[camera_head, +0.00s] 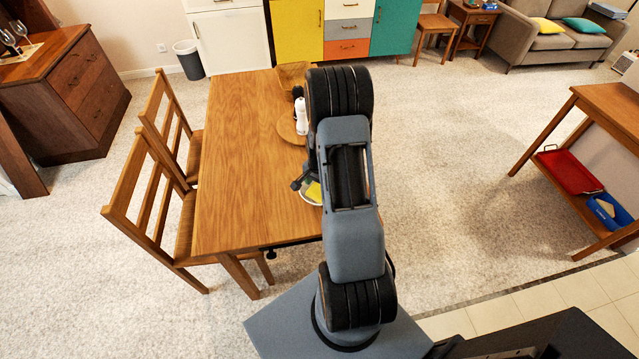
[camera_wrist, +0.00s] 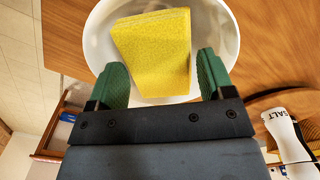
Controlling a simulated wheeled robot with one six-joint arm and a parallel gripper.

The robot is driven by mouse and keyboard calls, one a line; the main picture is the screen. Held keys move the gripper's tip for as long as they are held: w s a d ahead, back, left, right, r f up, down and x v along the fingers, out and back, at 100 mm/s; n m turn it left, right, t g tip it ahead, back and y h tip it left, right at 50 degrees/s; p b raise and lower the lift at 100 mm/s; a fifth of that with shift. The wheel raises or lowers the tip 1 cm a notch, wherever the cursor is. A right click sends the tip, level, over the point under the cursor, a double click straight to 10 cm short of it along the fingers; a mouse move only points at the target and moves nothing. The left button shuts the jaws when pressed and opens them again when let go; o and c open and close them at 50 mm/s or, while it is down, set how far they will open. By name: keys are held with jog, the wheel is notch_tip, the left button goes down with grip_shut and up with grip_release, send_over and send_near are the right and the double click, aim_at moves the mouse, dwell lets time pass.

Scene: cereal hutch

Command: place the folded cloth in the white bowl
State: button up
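The yellow folded cloth (camera_wrist: 155,50) lies within the rim of the white bowl (camera_wrist: 225,30) in the wrist view. In the head view a bit of the cloth (camera_head: 314,191) and the bowl's edge (camera_head: 308,200) show on the table beside my arm, which hides the rest. My gripper (camera_wrist: 160,75) is over the near side of the bowl. Its green fingers are spread wide, with the cloth ahead of and partly between them. A gap shows between the cloth and the right finger.
The bowl is on the wooden table (camera_head: 235,150). A white salt shaker (camera_head: 301,118) stands on a round wooden board (camera_head: 286,131), with a wooden basket (camera_head: 292,76) behind. Two chairs stand along the table's left side. The table's left half is clear.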

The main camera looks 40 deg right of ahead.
jog(key=o, duration=0.4)
dwell(0.3)
notch_tip(320, 180, up, 7)
jog(key=p, duration=0.4)
jog(key=shift+r, duration=0.1)
dwell(0.4)
